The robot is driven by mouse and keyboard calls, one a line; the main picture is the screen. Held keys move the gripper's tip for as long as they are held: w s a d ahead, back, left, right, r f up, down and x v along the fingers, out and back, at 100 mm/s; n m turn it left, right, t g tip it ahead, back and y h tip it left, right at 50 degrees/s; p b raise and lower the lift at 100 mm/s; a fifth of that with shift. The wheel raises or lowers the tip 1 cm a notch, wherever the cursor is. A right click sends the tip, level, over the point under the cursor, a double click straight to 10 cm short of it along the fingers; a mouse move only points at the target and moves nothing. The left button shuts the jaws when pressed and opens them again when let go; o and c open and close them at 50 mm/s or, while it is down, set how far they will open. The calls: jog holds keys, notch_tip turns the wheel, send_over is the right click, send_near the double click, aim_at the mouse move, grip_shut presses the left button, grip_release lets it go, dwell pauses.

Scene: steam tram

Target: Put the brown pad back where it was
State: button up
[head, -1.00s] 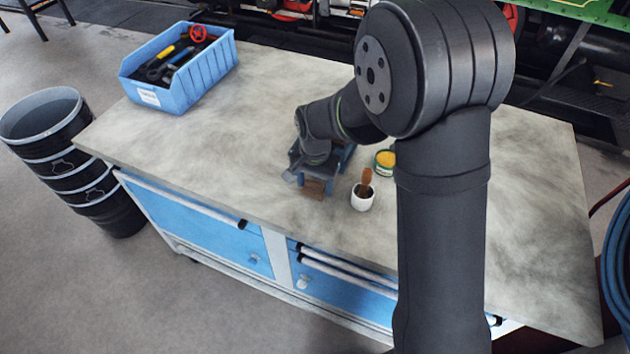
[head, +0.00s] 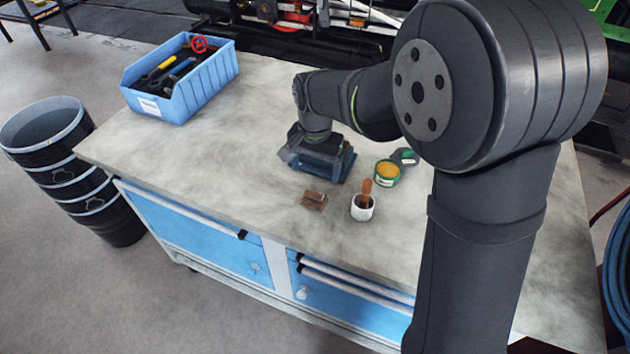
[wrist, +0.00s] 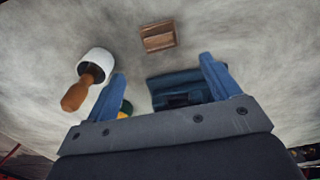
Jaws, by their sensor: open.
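The brown pad (head: 314,200) is a small block on the grey bench top, left of the white cup. It also shows in the wrist view (wrist: 158,37), near the top middle, beyond my fingertips. My gripper (wrist: 163,68) is open, its two blue fingers spread, and nothing is held between them. In the head view my gripper (head: 309,158) is behind the pad and apart from it, over or beside a dark blue block-like holder (head: 342,172). The holder shows between the fingers in the wrist view (wrist: 182,88), partly hidden by my gripper.
A blue tool bin (head: 180,85) sits at the back left. The bench's left and front areas are clear.

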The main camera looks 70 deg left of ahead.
aim_at(315, 192)
notch_tip(315, 192, up, 2)
jog(key=shift+r, duration=0.25)
notch_tip(315, 192, down, 12)
jog(key=shift+f, duration=0.1)
jog(key=shift+a+r, duration=0.1)
jog(key=shift+r, duration=1.7)
